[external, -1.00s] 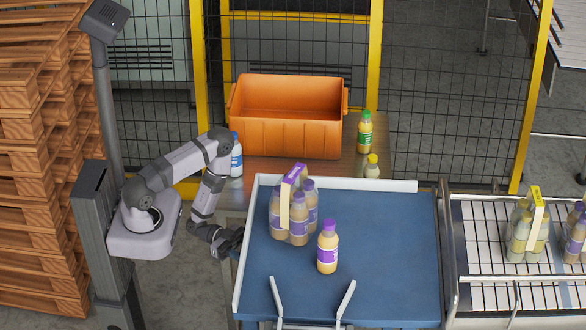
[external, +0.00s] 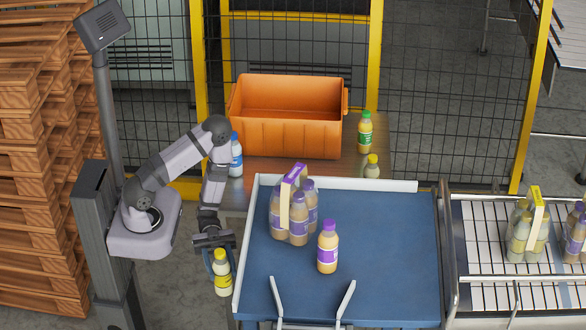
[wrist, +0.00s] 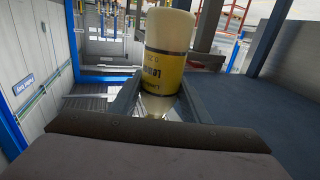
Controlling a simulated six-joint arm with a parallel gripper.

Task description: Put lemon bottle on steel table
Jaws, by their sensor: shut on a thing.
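The lemon bottle (external: 222,284), with a yellow cap and a yellow label, is held in my gripper (external: 221,268) just left of the blue table's left rim. It looks roughly upright and hangs clear of the table. In the wrist view the lemon bottle (wrist: 166,72) sits between the two fingers of my gripper (wrist: 155,95), its yellow label facing the camera. A table with a brownish top (external: 372,188) stands behind the blue one; I cannot tell whether it is steel.
The back table bears an orange crate (external: 290,138), a blue-labelled bottle (external: 236,160), a green-capped bottle (external: 365,133) and a small yellow-capped bottle (external: 372,167). The blue table (external: 390,270) bears a purple-topped bottle pack (external: 292,215) and a purple-capped bottle (external: 327,250). A conveyor (external: 490,295) stands right.

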